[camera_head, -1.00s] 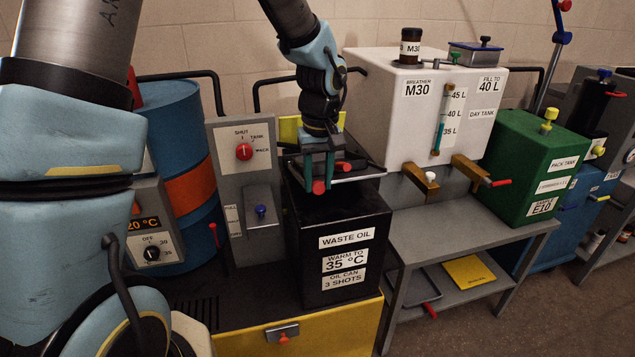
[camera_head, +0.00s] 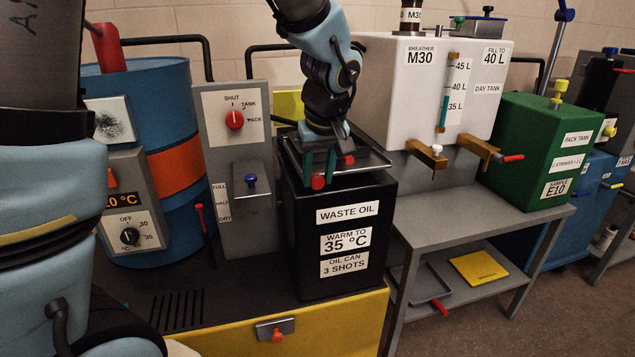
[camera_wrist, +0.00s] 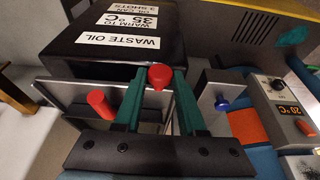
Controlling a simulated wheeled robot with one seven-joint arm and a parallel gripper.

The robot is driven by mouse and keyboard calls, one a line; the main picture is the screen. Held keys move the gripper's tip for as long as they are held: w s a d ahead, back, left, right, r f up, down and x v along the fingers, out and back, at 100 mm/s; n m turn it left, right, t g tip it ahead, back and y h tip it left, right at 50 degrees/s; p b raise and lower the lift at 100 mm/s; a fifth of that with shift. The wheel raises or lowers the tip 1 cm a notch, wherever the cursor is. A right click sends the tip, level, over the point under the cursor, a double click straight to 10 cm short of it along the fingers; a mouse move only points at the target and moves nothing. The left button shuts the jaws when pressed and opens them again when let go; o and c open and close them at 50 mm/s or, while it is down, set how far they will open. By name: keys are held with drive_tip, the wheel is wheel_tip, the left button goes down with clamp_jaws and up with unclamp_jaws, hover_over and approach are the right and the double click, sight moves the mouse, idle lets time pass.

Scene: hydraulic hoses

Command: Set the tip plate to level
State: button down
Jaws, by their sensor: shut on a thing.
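The waste oil box (camera_head: 345,270) is black and carries labels reading WASTE OIL, WARM TO 35 °C and OIL CAN 3 SHOTS. A grey rimmed plate (camera_head: 378,166), seemingly the tip plate, sits on its top; its exact tilt is hard to judge. My gripper (camera_head: 320,172) is over the plate's front left, fingers pointing down. It is shut on a red knob (camera_head: 318,182), which shows between the fingertips in the wrist view (camera_wrist: 158,77). A second red handle (camera_wrist: 100,103) stands beside the fingers, free of them. My arm and fingers hide part of the plate.
Left of the box stands a grey panel with a red SHUT/TANK/PACK knob (camera_head: 234,119) and a FULL/HALF/DRY post with a blue knob (camera_head: 250,181). On the right, a white day tank (camera_head: 410,95) with brass taps (camera_head: 427,155) stands close to the box.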

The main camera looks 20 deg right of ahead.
wheel_tip(320, 180, down, 2)
drive_tip(key=shift+s+f+b, duration=0.1)
drive_tip(key=shift+s+b, duration=0.05)
drive_tip(key=shift+b, duration=0.5)
drive_tip(key=shift+s+a+f, duration=0.1)
drive_tip(key=shift+f, duration=0.05)
drive_tip(key=c, duration=0.8)
unclamp_jaws()
drive_tip(key=shift+f, duration=0.1)
drive_tip(key=shift+c, duration=0.2)
drive_tip(key=o, duration=0.3)
drive_tip(key=shift+r, duration=0.2)
drive_tip(key=v, duration=1)
drive_tip(key=shift+r+p, duration=0.35)
drive_tip(key=shift+r, duration=0.05)
